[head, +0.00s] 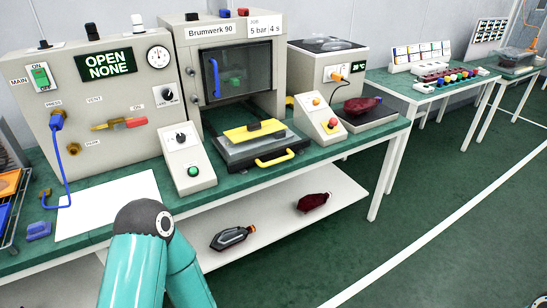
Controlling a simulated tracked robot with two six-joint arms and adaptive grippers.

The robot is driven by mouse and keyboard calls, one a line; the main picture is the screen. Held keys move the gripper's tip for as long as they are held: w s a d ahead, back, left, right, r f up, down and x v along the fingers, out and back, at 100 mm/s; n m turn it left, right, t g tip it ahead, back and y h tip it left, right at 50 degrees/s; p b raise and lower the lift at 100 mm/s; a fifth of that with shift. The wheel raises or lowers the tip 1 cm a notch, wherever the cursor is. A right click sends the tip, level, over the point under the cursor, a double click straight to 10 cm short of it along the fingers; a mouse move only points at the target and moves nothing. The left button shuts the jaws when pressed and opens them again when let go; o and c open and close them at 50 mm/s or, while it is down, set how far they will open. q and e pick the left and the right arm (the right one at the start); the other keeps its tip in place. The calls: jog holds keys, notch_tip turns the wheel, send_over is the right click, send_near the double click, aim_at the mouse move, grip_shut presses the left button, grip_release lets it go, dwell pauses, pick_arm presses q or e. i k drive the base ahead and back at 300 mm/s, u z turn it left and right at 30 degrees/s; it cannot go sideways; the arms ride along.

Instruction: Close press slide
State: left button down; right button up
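The press (222,14), labelled "Brumwerk 90", stands at the back of the green bench. Its dark window with a blue handle (216,78) is above a low opening. The press slide (232,157), a dark tray, sticks out of the front of the press over the bench. A yellow handle (275,158) is on its front edge.
A control box with a green button (189,165) stands left of the slide, and a box with orange and red buttons (318,118) stands right. A white sheet (108,205) lies at the left.

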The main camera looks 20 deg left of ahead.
aim_at(237, 162)
jog(key=z, duration=0.15)
jog(key=i, duration=1)
jog(key=u, duration=0.05)
